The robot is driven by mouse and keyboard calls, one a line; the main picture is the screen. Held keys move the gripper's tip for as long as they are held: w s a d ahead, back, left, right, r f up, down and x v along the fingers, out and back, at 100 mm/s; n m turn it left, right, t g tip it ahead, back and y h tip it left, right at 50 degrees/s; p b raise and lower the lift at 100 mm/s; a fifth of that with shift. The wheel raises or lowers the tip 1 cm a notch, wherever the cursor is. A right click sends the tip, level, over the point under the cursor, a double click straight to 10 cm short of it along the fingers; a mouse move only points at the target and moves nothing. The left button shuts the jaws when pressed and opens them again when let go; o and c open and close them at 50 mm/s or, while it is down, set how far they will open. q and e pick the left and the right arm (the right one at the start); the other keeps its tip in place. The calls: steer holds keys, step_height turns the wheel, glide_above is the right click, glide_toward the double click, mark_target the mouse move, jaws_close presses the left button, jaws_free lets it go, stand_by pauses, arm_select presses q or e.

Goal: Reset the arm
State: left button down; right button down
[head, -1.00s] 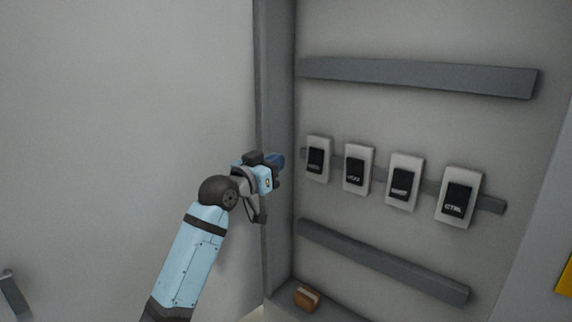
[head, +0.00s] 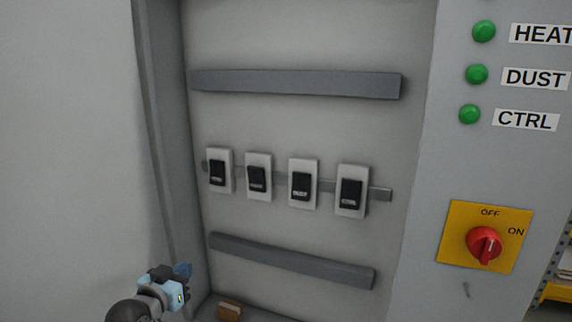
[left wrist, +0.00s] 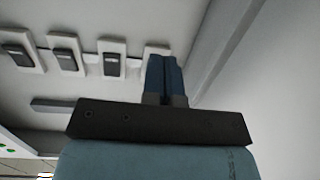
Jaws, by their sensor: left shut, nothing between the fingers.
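My left gripper (head: 182,270) is low at the left in the head view, in front of the left edge of an open cabinet. In the left wrist view its blue fingers (left wrist: 165,78) are together with nothing between them. A row of several white breakers with black switches (head: 258,177) is on a rail in the cabinet, above and to the right of the gripper. In the left wrist view the fingers overlap the end breaker (left wrist: 156,50) of the row; I cannot tell the gap. My right gripper is not in view.
Grey ducts run above (head: 295,84) and below (head: 290,261) the breakers. A brown block (head: 229,310) lies on the cabinet floor. At the right, a panel carries green lamps (head: 477,74) and a red rotary switch (head: 484,245) on a yellow plate, its handle about upright.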

arm_select(q)
steer(key=s+d+f+g+p, duration=0.1)
steer(key=s+d+f+g, duration=0.1)
steer(key=s+f, duration=1.1)
steer(key=s+d+f+g+y+p, duration=0.1)
steer(key=s+d+f+g, duration=0.1)
steer(key=s+f, duration=1.1)
steer(key=s, duration=0.6)
steer(key=shift+d+g+y, duration=0.3)
steer(key=shift+d+g, duration=0.05)
steer(key=shift+g, duration=0.05)
steer(key=shift+s+f, duration=0.1)
